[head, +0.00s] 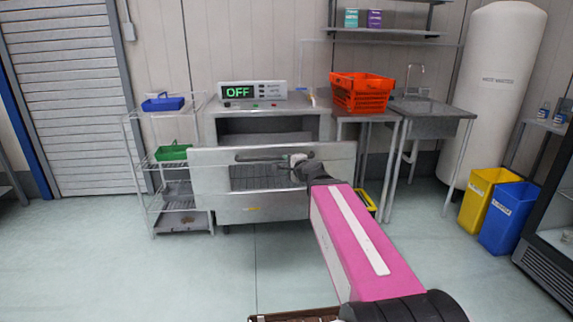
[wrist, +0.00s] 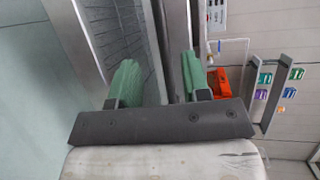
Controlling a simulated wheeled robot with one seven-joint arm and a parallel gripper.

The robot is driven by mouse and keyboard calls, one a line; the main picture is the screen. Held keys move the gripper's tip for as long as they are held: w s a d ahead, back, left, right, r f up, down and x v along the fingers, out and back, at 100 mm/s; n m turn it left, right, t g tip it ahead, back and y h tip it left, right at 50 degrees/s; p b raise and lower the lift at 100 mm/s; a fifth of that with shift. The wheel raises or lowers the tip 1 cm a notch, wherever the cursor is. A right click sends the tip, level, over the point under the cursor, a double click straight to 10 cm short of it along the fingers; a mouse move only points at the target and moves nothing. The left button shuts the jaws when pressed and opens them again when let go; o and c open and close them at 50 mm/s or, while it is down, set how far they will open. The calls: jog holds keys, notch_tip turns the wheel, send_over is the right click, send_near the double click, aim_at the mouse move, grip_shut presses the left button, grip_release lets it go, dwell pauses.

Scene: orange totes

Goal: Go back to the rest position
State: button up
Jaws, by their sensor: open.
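My pink arm reaches forward from the lower right in the head view. My gripper (head: 285,158) is at its far end, in front of the metal oven door (head: 215,206). In the wrist view my gripper (wrist: 160,78) shows two green fingers spread apart, with nothing clearly held between them. The dark door handle (head: 255,157) lies close to the fingers in the head view; I cannot tell whether they touch it. The door stands out from the oven body (head: 212,127), and a dark opening shows above it.
A wire rack (head: 150,200) with a blue basket (head: 163,103) and a green basket (head: 174,152) stands left. An orange basket (head: 361,92) sits right of the oven. Yellow (head: 482,200) and blue bins (head: 507,219) stand right. The left floor is clear.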

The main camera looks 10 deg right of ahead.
jog(key=s+f+n+g+h, duration=0.1)
jog(key=s+f+n+g, duration=0.35)
jog(key=f, duration=0.45)
jog(key=s+f+n+g, duration=0.3)
jog(key=f+n+g, duration=0.15)
jog(key=f, duration=0.55)
jog(key=s+d+f+n+g+h, duration=0.5)
jog(key=s+d+f, duration=0.1)
jog(key=s+f, duration=0.3)
jog(key=shift+s+d+f+g, duration=0.3)
jog(key=shift+s+d+g, duration=0.1)
jog(key=shift+s, duration=0.1)
